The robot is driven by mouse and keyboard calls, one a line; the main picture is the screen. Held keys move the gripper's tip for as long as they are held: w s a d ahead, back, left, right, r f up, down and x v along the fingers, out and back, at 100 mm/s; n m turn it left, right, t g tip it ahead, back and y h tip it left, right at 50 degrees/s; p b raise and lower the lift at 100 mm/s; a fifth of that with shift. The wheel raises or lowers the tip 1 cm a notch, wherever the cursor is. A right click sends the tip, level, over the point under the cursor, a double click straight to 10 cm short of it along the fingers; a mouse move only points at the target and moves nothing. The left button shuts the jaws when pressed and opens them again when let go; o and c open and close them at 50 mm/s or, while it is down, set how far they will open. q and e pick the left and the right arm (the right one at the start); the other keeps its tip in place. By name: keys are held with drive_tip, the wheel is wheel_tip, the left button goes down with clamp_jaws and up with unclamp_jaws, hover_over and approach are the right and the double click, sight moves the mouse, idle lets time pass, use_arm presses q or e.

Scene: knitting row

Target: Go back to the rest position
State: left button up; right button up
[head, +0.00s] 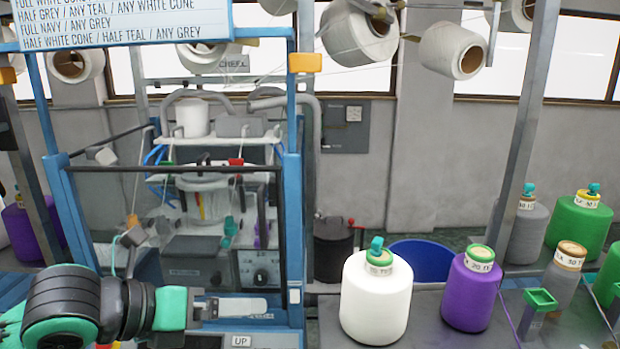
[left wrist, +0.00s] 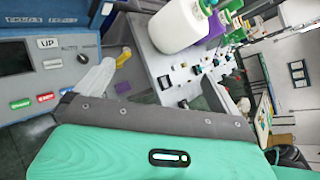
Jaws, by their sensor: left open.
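My left arm comes in from the lower left in the head view. My left gripper (head: 238,307) is open and empty, low in front of the blue-framed knitting machine (head: 293,220). In the left wrist view, part of the gripper shows as a pale finger (left wrist: 95,78) beside the machine's panel, with the teal and grey wrist housing filling the bottom. The gripper is left of the white cone (head: 376,300) and apart from it. My right gripper is in neither view.
A purple cone (head: 468,294) stands right of the white one on the dark bench. Grey and green cones (head: 578,226) stand farther right. A blue bin (head: 425,258) is behind. A sign (head: 120,22) hangs at upper left. White yarn cones (head: 357,33) hang overhead.

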use_arm(q)
wheel_tip(320, 180, down, 21)
drive_tip(key=s+a+n+y, duration=0.2)
drive_tip(key=n+y, duration=0.2)
drive_tip(key=n, duration=1.6)
drive_tip(key=s+a+f+n+g+y, duration=0.2)
drive_tip(key=s+a+f+n+y, duration=0.15)
drive_tip(key=s+f+n, duration=0.55)
drive_tip(key=s+a+f+n+g+y, duration=0.2)
drive_tip(key=s+a+f+n, duration=0.3)
drive_tip(key=s+f+n, duration=0.3)
wheel_tip(320, 180, down, 30)
drive_tip(key=g, duration=0.1)
drive_tip(key=s+a+f, duration=0.1)
drive_tip(key=s+f, duration=0.9)
drive_tip(key=f, duration=0.1)
drive_tip(key=s+a+f+g+b, duration=0.1)
drive_tip(key=s+a+f, duration=0.1)
drive_tip(key=s+f, duration=0.7)
wheel_tip(320, 180, down, 2)
drive_tip(key=shift+s+a+f+g, duration=0.1)
drive_tip(key=shift+s+a+g, duration=0.2)
drive_tip(key=shift+s, duration=0.1)
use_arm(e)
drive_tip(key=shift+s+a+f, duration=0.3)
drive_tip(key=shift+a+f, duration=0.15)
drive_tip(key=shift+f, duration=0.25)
